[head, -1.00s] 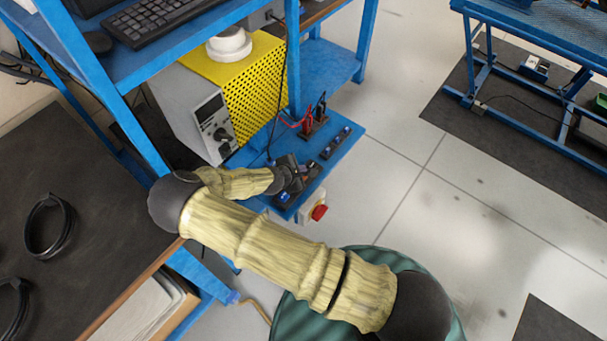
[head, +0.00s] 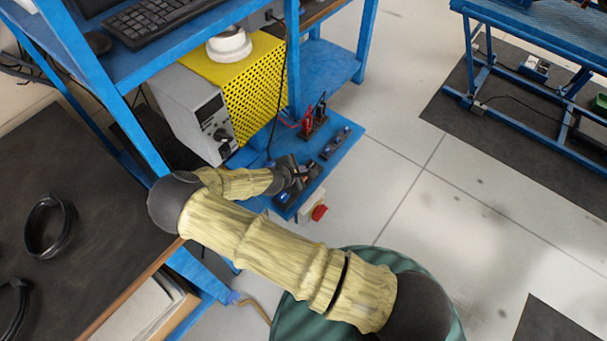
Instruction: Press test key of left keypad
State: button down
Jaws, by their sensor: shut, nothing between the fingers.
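Two dark key strips sit on the blue shelf (head: 346,154) in the head view. One keypad (head: 335,144) with blue keys lies toward the right and is in plain sight. The other keypad (head: 284,198) lies to the left, nearer to me, and is largely covered by my gripper. My gripper (head: 309,172) is shut and empty, over or at this left keypad. The single keys under it are too small and hidden to tell apart, and I cannot tell whether the fingertips touch one.
A red button on a pale box (head: 318,212) is at the shelf's front edge, close to my gripper. Red and black plugs with leads (head: 312,122) stand behind. A yellow and grey power unit (head: 215,100) is at the left. Open floor (head: 430,220) lies to the right.

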jog(key=shift+f, duration=0.15)
dwell(0.4)
jog(key=shift+f+b, duration=0.25)
jog(key=shift+b, duration=0.05)
jog(key=shift+f+b, duration=0.4)
jog(key=shift+f, duration=0.15)
dwell(0.8)
jog(key=shift+r, duration=0.1)
jog(key=shift+r+p, duration=0.7)
jog(key=shift+r, duration=0.15)
jog(key=shift+r, duration=0.1)
jog(key=shift+r+p, duration=1.8)
jog(key=shift+r, duration=0.65)
jog(key=shift+d, duration=0.1)
